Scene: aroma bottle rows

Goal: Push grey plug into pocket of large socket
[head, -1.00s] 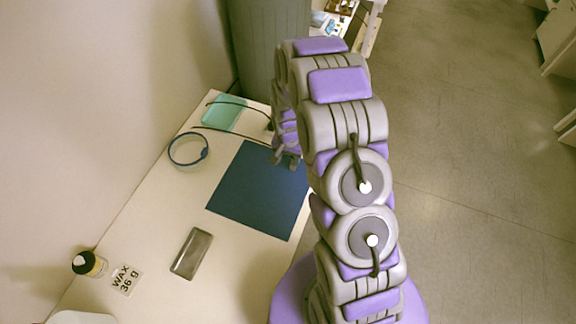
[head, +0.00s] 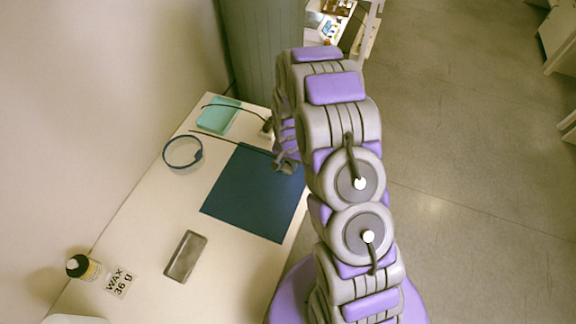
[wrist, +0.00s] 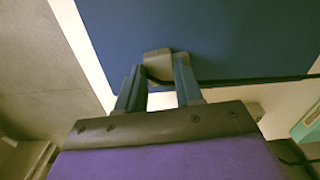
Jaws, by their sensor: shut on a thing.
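My gripper (wrist: 159,70) has two blue fingers, shut on the grey plug (wrist: 158,55) over the blue mat in the wrist view. The plug's front end points away from the palm, over the mat. A dark cable (wrist: 250,80) runs right from the plug. In the head view my gripper (head: 284,166) is at the mat's far right edge, and the plug is too small to make out surely. A small dark-and-light connector (head: 267,127) ends a second cable behind the gripper; I cannot tell whether it is the large socket. No pocket shows clearly.
The blue mat (head: 250,200) lies bare on the pale table (head: 140,215). A teal tray (head: 218,116), a blue ring-shaped band (head: 182,153), a grey slab (head: 185,256), a bottle (head: 82,267) and a WAX card (head: 119,282) lie around it. A grey-green panel (head: 262,50) stands behind.

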